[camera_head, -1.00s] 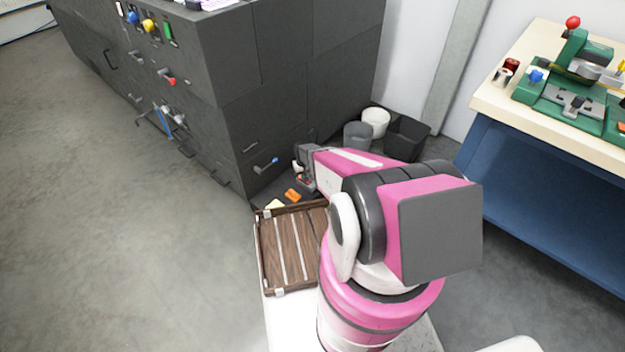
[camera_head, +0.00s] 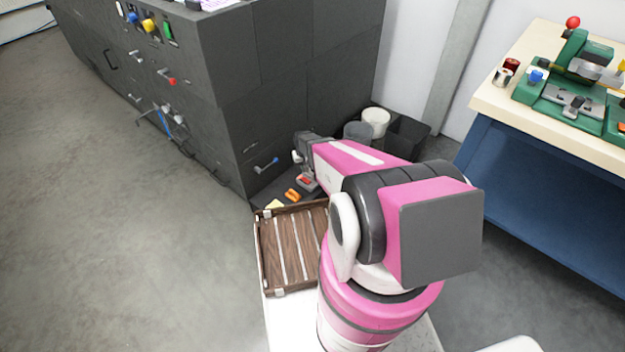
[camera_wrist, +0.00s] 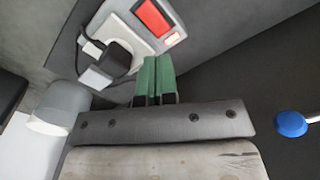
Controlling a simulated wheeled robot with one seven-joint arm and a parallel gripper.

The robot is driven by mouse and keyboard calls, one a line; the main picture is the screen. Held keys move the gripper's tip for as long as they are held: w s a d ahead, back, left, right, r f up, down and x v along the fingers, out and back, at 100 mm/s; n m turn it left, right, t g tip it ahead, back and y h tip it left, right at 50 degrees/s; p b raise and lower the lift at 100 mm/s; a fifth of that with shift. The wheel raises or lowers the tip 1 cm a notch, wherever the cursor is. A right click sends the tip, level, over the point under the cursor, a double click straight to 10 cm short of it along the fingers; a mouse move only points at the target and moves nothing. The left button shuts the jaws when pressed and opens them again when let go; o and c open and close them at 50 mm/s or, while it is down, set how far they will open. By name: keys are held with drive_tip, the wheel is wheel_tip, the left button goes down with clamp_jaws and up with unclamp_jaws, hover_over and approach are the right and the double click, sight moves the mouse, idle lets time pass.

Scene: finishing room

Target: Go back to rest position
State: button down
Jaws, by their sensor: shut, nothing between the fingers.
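My gripper (camera_wrist: 157,78) shows in the wrist view as two green fingers pressed together with nothing between them. In the head view my arm reaches away toward the dark cabinet, and the fingertips there are hidden or too small to make out. In the wrist view a light grey box with a red switch (camera_wrist: 153,17) and a black plug (camera_wrist: 113,58) lies beyond the fingers. I cannot tell how far it is from them.
A dark cabinet (camera_head: 275,110) with handles stands close ahead. A brown wooden tray (camera_head: 283,206) sits left of my arm. Small orange pieces (camera_head: 292,195) lie beyond it. Bins (camera_head: 375,122) stand behind my arm. A workbench (camera_head: 490,98) is at right. Open floor (camera_head: 130,260) is at left.

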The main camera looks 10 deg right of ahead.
drive_tip(key=s+r, duration=0.7)
drive_tip(key=r, duration=0.4)
drive_tip(key=s+r, duration=0.7)
drive_tip(key=r, duration=0.4)
drive_tip(key=s+r+m, duration=0.1)
drive_tip(key=s+r, duration=0.6)
drive_tip(key=r, duration=0.4)
drive_tip(key=shift+s+r, duration=0.15)
drive_tip(key=shift+r, duration=0.1)
drive_tip(key=w+f+n, duration=0.9)
drive_tip(key=f+n, duration=0.3)
drive_tip(key=f, duration=0.1)
drive_tip(key=w+d+f+n+t, duration=0.1)
drive_tip(key=w+f+n, duration=0.9)
drive_tip(key=f+n, duration=0.3)
drive_tip(key=shift+w+f+y, duration=0.15)
drive_tip(key=shift+w+y, duration=0.15)
drive_tip(key=shift+y, duration=0.1)
drive_tip(key=shift+d, duration=0.1)
